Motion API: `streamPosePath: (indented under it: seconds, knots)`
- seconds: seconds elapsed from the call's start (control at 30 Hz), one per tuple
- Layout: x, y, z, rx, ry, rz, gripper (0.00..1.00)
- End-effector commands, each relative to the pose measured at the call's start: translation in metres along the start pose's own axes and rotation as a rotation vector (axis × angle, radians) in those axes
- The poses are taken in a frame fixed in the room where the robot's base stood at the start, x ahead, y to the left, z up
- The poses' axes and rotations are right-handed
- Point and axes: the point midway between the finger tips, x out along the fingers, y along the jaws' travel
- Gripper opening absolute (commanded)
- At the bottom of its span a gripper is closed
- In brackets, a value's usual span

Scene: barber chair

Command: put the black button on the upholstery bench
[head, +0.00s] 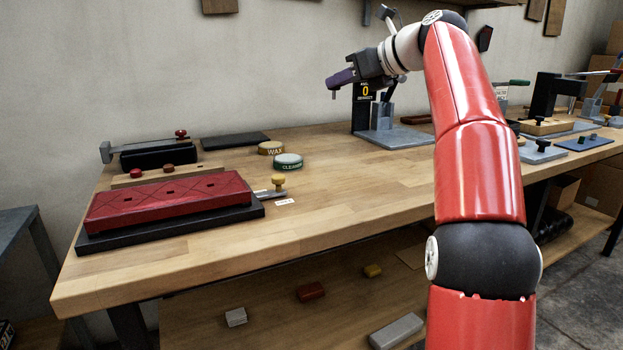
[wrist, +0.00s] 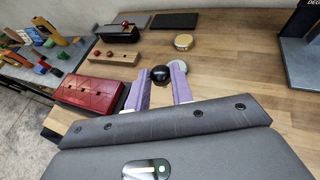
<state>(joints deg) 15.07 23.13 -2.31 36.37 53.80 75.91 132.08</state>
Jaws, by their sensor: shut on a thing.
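The black button (wrist: 160,73) is a dark round knob between the tips of my gripper's purple fingers in the wrist view. My gripper (head: 334,90) is shut on it and held high above the table, to the right of the bench. The upholstery bench (head: 150,210) is a red quilted pad on a black base at the table's left front. Its top has a row of small dark spots. It also shows at the left of the wrist view (wrist: 85,96).
A wooden strip (head: 190,175) with red knobs lies behind the bench. A wax tin (head: 271,148) and a cleaner tin (head: 289,161) stand right of it. A yellow knob (head: 278,181) sits beside the bench's right end. A grey stand (head: 395,137) is further right. The middle tabletop is clear.

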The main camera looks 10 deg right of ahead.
Motion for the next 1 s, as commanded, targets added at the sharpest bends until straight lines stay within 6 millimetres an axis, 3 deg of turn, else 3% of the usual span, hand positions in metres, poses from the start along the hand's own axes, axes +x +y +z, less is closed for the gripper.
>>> streamPosePath:
  seconds: [0.17, 0.3, 0.6, 1.0]
  knots:
    - [0.010, 0.001, -0.026, 0.003, 0.001, 0.001, 0.02]
    - [0.026, 0.001, -0.066, 0.003, 0.001, 0.000, 0.02]
    - [0.054, 0.001, -0.132, 0.002, 0.001, 0.000, 0.02]
    - [0.069, 0.000, -0.167, 0.002, 0.001, 0.000, 0.02]
